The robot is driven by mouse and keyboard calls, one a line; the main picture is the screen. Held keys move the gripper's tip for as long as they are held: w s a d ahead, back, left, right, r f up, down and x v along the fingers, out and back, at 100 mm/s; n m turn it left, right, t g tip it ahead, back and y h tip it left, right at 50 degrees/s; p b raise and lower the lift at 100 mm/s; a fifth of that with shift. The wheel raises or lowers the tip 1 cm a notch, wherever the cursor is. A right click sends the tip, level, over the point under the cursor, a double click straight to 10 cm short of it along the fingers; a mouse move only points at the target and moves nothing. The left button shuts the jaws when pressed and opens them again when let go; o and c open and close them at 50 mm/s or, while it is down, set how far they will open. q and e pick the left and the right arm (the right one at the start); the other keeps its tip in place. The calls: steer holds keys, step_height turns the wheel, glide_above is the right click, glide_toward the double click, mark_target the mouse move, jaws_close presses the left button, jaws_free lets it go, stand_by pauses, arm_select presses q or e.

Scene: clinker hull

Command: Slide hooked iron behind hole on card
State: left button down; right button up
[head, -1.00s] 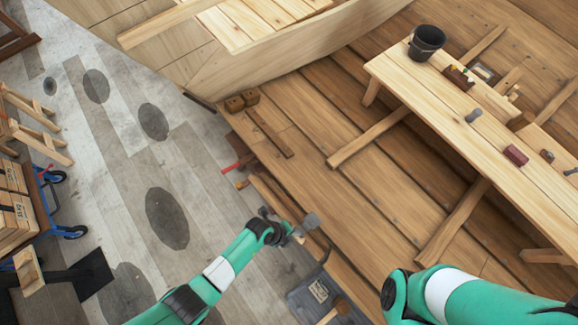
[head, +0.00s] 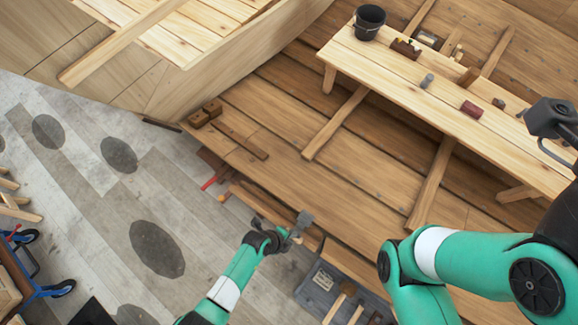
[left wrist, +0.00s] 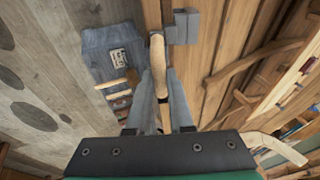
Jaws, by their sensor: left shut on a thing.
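My left gripper (head: 284,238) is shut on a tool with a blocky grey head (head: 303,222) and a pale wooden handle. In the left wrist view the handle (left wrist: 157,62) runs between the two fingers, with the grey head (left wrist: 182,27) beyond the fingertips. A small white card with dark print (head: 322,280) lies on the blue-grey tool holder (head: 313,299), below and right of the gripper; the card (left wrist: 118,56) also shows in the left wrist view. A hole in it is too small to make out. I cannot pick out a hooked iron for certain. My right gripper's fingers are not visible.
Wooden-handled tools (head: 343,297) lie at the holder. A long workbench (head: 440,100) carries a black bucket (head: 369,21) and small tools. A red-handled tool (head: 213,180) lies by the plank edge. The pale hull (head: 250,50) stands at upper left.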

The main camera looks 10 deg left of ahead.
arm_select(q)
steer(key=shift+r, duration=0.15)
stand_by(0.3)
steer(key=c, duration=0.7)
jaws_free()
steer(key=shift+a, duration=0.1)
steer(key=shift+r, duration=3.95)
